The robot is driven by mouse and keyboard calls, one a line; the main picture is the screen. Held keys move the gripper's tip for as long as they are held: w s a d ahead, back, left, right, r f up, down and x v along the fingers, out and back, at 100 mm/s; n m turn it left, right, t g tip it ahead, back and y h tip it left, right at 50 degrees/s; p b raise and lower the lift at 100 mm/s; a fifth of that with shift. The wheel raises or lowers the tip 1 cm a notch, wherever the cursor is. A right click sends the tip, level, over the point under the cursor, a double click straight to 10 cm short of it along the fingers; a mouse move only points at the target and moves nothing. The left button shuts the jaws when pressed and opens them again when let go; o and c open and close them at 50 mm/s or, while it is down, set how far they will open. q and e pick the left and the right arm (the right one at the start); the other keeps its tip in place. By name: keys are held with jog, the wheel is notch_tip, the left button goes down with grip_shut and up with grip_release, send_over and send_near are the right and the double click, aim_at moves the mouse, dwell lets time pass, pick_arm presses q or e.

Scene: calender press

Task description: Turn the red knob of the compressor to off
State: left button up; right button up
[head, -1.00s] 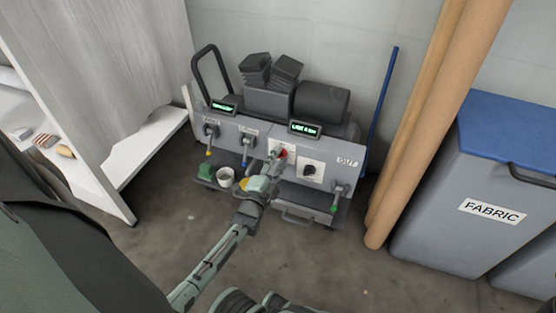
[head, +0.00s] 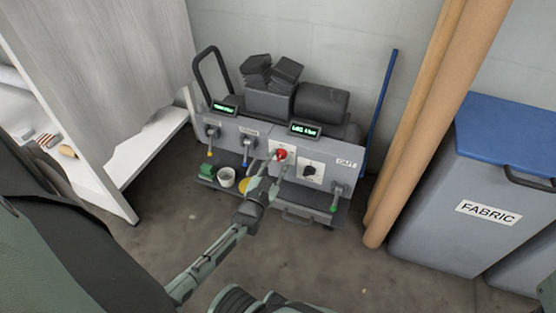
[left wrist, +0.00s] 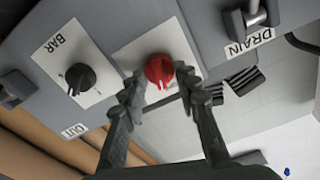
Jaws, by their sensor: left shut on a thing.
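The compressor (head: 230,137) is a grey wheeled unit against the back wall, with a sloped front panel. Its round red knob (head: 281,155) sits on a white plate near the panel's middle; it also shows in the left wrist view (left wrist: 160,69). My left gripper (head: 270,163) reaches it from the front. In the left wrist view, its two dark fingers (left wrist: 159,80) stand on either side of the knob, shut on it. The knob's pointer mark and the plate's lettering are too small or covered to read. My right gripper is not in view.
A black dial (head: 309,171) sits right of the knob. Levered valves (head: 247,141) line the panel. A FABRIC bin (head: 470,180) and brown rolls (head: 420,120) stand right, a white shelf unit (head: 150,150) left. Floor in front is open.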

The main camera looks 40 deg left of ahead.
pick_arm(q)
jog(key=shift+n, duration=1.6)
jog(key=o, duration=1.1)
jog(key=shift+o, duration=0.2)
jog(key=shift+s, duration=0.1)
jog(key=shift+s, duration=0.35)
jog(key=v, duration=1.1)
jog(key=shift+s+d, duration=0.1)
jog(key=shift+d, duration=0.05)
